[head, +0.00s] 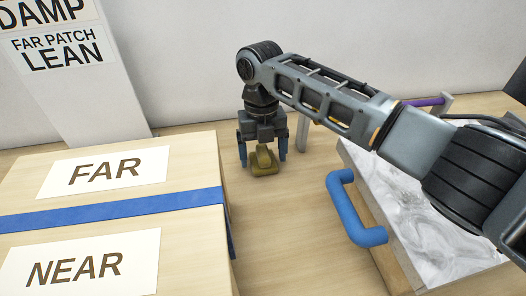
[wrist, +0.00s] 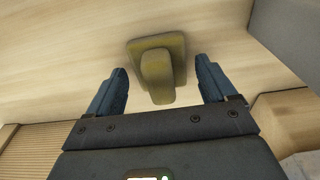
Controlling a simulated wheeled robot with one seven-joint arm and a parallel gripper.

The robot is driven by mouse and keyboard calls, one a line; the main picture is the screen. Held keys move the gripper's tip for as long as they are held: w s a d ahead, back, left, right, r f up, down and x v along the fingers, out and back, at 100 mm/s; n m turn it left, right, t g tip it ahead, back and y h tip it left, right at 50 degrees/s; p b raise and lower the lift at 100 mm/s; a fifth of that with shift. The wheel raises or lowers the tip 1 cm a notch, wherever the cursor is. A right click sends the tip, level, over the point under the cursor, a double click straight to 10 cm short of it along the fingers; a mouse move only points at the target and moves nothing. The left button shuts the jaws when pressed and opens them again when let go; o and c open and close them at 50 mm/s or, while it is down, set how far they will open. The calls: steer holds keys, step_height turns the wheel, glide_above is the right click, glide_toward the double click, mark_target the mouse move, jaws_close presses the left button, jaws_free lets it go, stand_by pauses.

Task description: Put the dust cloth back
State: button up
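The olive-yellow piece that looks like the dust cloth (head: 264,164) has a flat base and a raised middle part. It is on or just above the wooden surface, behind and right of the box. My gripper (head: 262,152) points down over it, with one blue finger on each side. In the wrist view the cloth (wrist: 157,72) shows at and beyond the fingertips. My gripper (wrist: 160,80) is open there, with a visible gap between each finger and the raised part. Whether the base touches the surface is hard to tell.
A wooden box (head: 190,169) with FAR and NEAR labels and a blue strap (head: 110,208) stands at the left. A white sign board (head: 75,100) leans behind it. At the right are a blue handle (head: 345,205), a marbled grey panel (head: 445,235) and a purple bar (head: 430,101).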

mark_target(262, 146)
steer(key=r, duration=0.4)
steer(key=w+r+b, duration=0.1)
steer(key=r, duration=0.7)
steer(key=shift+w+a+r+b, duration=0.15)
steer(key=shift+w+a+b, duration=0.05)
steer(key=shift+b, duration=0.2)
steer(key=shift+s, duration=0.1)
